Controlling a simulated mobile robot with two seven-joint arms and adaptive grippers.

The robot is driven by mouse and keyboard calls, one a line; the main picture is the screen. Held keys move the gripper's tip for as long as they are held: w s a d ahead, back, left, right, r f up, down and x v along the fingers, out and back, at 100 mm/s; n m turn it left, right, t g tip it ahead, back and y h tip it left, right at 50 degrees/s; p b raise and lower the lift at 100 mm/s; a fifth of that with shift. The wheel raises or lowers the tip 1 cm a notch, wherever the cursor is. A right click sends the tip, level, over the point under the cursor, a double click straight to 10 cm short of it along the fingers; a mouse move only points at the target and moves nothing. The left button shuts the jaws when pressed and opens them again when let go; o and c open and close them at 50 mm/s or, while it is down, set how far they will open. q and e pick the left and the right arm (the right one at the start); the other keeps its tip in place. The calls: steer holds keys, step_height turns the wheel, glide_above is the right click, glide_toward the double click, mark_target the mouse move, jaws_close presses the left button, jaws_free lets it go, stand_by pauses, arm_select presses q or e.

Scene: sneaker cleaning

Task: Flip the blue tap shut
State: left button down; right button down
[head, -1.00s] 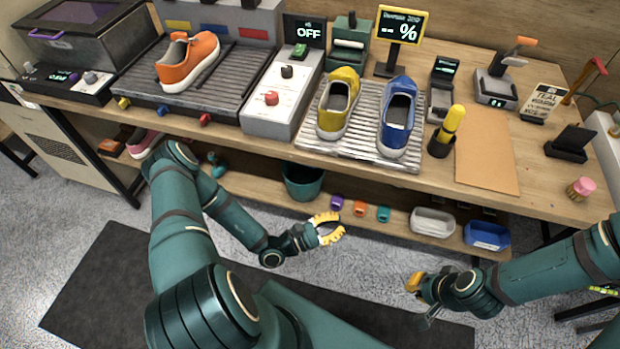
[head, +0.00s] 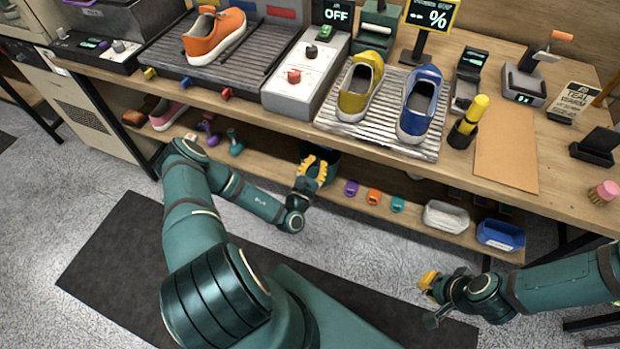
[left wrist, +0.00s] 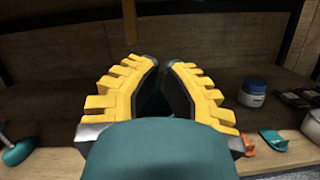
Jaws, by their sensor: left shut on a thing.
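The small blue tap (head: 187,82) is on the front edge of the bench below the orange sneaker. It sits between a yellow tap (head: 150,73) and a red tap (head: 226,93). My left gripper (head: 312,168) is below the bench edge, in front of the dark teal bucket and well to the right of the blue tap. Its yellow fingers also show in the left wrist view (left wrist: 160,68), close together; what is between them is hidden. My right gripper (head: 430,299) is far to the right in front of the bench, with its fingers apart and nothing visible between them.
The orange sneaker (head: 215,37) rests on the dark ribbed tray above the taps. The lower shelf (head: 273,182) holds a pink shoe (head: 167,114), a bucket (head: 327,160), small coloured pieces, a white bin (head: 446,215) and a blue bin (head: 500,235). The floor in front is clear.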

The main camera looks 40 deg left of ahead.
arm_select(q)
steer(key=r, duration=0.2)
steer(key=d+r, duration=0.1)
steer(key=r, duration=0.1)
steer(key=shift+w, duration=0.35)
steer(key=n+p, duration=0.1)
steer(key=r+n+y+p, duration=0.1)
steer(key=n+p, duration=0.1)
steer(key=shift+w+d+r+n, duration=0.1)
steer(key=shift+d+n, duration=0.2)
steer(key=shift+d, duration=0.1)
